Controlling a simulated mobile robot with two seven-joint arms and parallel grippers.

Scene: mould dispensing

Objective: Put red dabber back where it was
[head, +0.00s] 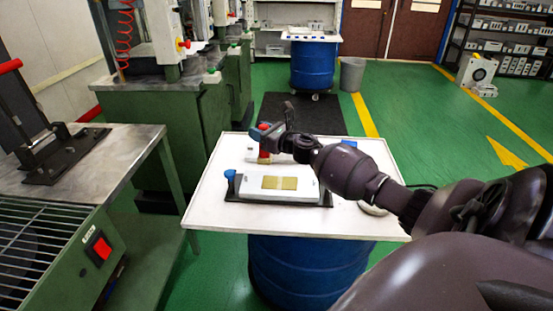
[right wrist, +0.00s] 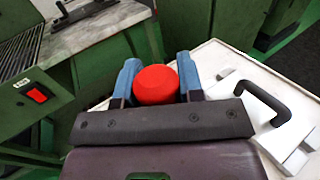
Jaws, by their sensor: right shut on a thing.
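The red dabber (head: 264,147) is in my right gripper (head: 266,132), over the far left part of the white table. In the right wrist view its round red top (right wrist: 156,86) sits between the two blue fingers of the right gripper (right wrist: 157,75). The dabber looks upright in the head view, with a pale lower end. I cannot tell whether that end touches the surface below. My left gripper is not in view.
The white table top (head: 205,207) stands on a blue drum (head: 300,268). A white mould block (head: 250,190) with a gold plate (head: 280,183) lies in front of the dabber. A white piece with a black handle (right wrist: 285,103) is at right in the wrist view. A metal bench (head: 125,150) stands left.

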